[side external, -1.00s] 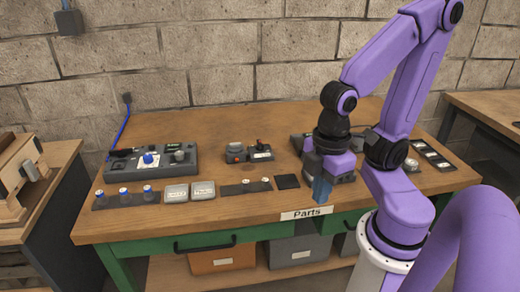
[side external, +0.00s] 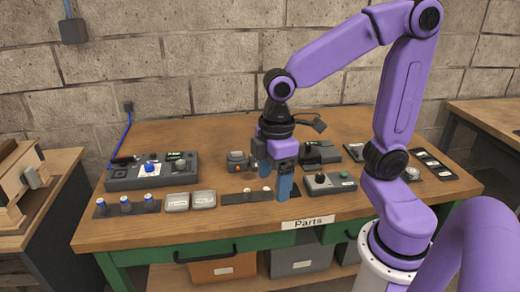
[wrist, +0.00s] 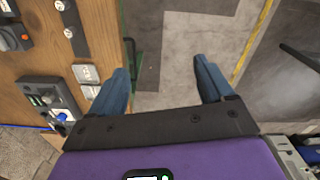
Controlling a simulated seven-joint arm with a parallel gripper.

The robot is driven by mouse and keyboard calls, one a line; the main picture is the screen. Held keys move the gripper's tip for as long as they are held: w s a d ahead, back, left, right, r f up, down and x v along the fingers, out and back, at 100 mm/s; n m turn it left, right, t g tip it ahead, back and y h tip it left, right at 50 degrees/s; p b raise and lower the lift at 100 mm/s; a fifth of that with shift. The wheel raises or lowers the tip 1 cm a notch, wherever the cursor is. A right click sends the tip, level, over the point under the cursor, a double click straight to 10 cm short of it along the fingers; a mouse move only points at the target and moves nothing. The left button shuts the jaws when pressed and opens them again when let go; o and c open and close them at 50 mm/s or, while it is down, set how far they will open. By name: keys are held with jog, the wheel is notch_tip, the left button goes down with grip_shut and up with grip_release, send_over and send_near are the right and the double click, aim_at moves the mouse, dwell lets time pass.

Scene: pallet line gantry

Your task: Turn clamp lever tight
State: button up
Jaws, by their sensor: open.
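My gripper (side external: 275,187) hangs above the front middle of the bench, open and empty, its two blue fingers apart. In the wrist view the open fingers (wrist: 160,65) have only floor between them. I cannot clearly make out a clamp lever. A grey unit with an orange-red button (side external: 237,161) stands left of and behind the fingers; its right part is hidden by my gripper. It also shows at the upper left of the wrist view (wrist: 17,36). A dark grey unit (side external: 322,153) sits to the right behind my gripper, and its shape is unclear.
A control panel with a blue knob (side external: 151,172) stands at the left. Labelled pads (side external: 177,202) and a strip of blue-topped pegs (side external: 126,206) lie along the front. The rear left of the bench (side external: 205,133) is clear.

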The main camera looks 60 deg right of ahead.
jog(key=w+d+m, duration=0.1)
jog(key=w+d, duration=0.5)
jog(key=w, duration=0.4)
jog(key=w+d+m, duration=0.1)
jog(key=w+d, duration=0.4)
jog(key=w, duration=0.5)
jog(key=w+d+f, duration=0.1)
jog(key=w+d, duration=0.2)
jog(key=d, duration=0.8)
jog(key=w+d+f, duration=0.1)
jog(key=w+d, duration=0.3)
jog(key=d, duration=0.8)
jog(key=shift+m, duration=0.4)
notch_tip(320, 180, down, 17)
jog(key=shift+s+a+f, duration=0.1)
jog(key=shift+a+f, duration=0.05)
jog(key=c, duration=1)
jog(key=shift+c, duration=0.2)
